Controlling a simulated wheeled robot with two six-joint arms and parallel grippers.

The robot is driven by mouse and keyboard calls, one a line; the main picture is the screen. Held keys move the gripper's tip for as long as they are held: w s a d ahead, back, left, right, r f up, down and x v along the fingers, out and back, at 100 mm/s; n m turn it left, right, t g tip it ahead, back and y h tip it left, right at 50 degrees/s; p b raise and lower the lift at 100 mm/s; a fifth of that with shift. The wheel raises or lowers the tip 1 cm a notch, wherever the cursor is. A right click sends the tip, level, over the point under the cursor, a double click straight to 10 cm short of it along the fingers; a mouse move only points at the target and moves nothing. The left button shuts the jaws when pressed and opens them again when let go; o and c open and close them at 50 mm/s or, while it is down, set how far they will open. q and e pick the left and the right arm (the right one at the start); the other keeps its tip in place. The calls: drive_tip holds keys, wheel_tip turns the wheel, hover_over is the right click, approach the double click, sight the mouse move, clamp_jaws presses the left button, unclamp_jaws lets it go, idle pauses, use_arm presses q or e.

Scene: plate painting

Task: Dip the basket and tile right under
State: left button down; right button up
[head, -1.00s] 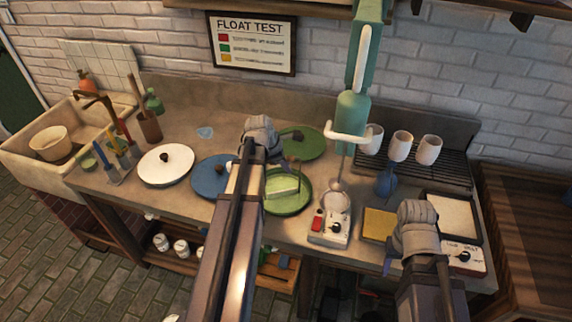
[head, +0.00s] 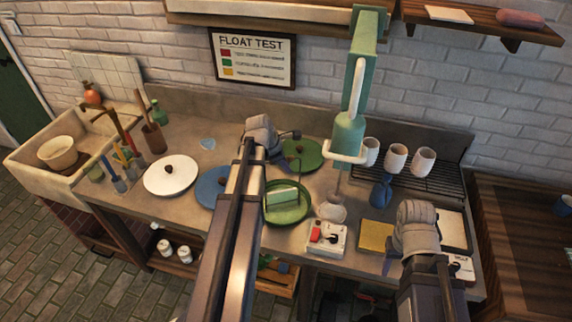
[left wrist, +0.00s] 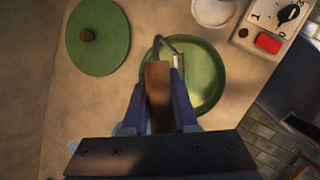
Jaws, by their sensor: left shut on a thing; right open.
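My left gripper (head: 268,150) is shut on the basket's brown wooden handle (left wrist: 158,92), above the far left side of the green pot (head: 306,213). A bent grey wire (left wrist: 172,42) runs from the handle toward the pot. The pale tile (head: 282,196) stands within the pot's rim, with green around it. How deep its lower edge sits cannot be told. In the left wrist view the pot (left wrist: 222,75) shows light green inside, and my fingers hide most of the basket. My right gripper (head: 412,255) is open, beside the yellow sponge; its fingertips are mostly hidden.
A green lid (head: 300,155) lies behind the pot; blue (head: 210,187) and white (head: 170,174) round lids are to the left. A green mixer (head: 349,135) and a switch box (head: 325,237) stand right. The yellow sponge (head: 375,236) lies further right.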

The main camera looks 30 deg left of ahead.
use_arm(q)
drive_tip(key=shift+r+p, duration=1.7)
drive_tip(key=shift+r, duration=0.35)
idle(2.6)
wheel_tip(320, 180, up, 7)
drive_tip(key=p, duration=0.7)
idle(0.3)
